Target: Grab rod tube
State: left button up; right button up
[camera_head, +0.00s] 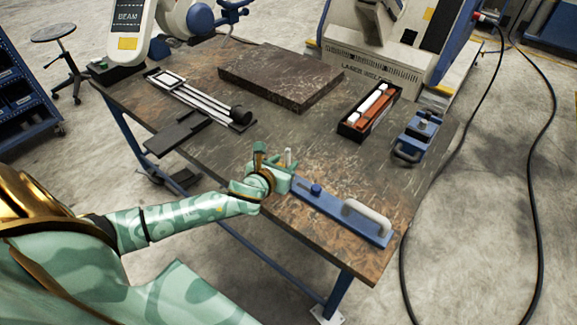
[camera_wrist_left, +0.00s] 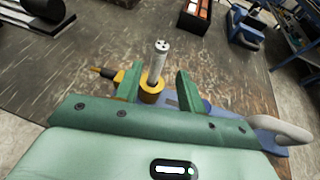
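A pale upright tube (camera_wrist_left: 158,62) stands in a yellow ring (camera_wrist_left: 151,93) in the left wrist view. In the head view a short pale tube (camera_head: 288,158) shows just beside my gripper. My left gripper (camera_wrist_left: 160,88) is open, with one green finger on each side of the tube; no contact shows. It also shows in the head view (camera_head: 276,172), low over the near edge of the table, at the left end of a blue fixture (camera_head: 330,208) with a grey handle. The tube's lower end is hidden by the ring and gripper. My right gripper is not in view.
The worn table (camera_head: 300,130) carries a dark slab (camera_head: 280,75), a black tray with pale rods (camera_head: 195,97), a black box (camera_head: 370,112) with white and orange pieces, and a blue clamp device (camera_head: 417,135). The table middle is clear.

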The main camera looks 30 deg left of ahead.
aim_at(287, 158)
pick_arm(q)
jog(key=x, duration=0.2)
jog(key=b+x, duration=0.1)
jog(key=x, duration=0.1)
jog(key=b+x, duration=0.1)
jog(key=x, duration=0.1)
jog(key=shift+a+r, duration=0.2)
jog(key=shift+a, duration=0.05)
jog(key=shift+r, duration=0.15)
grip_shut()
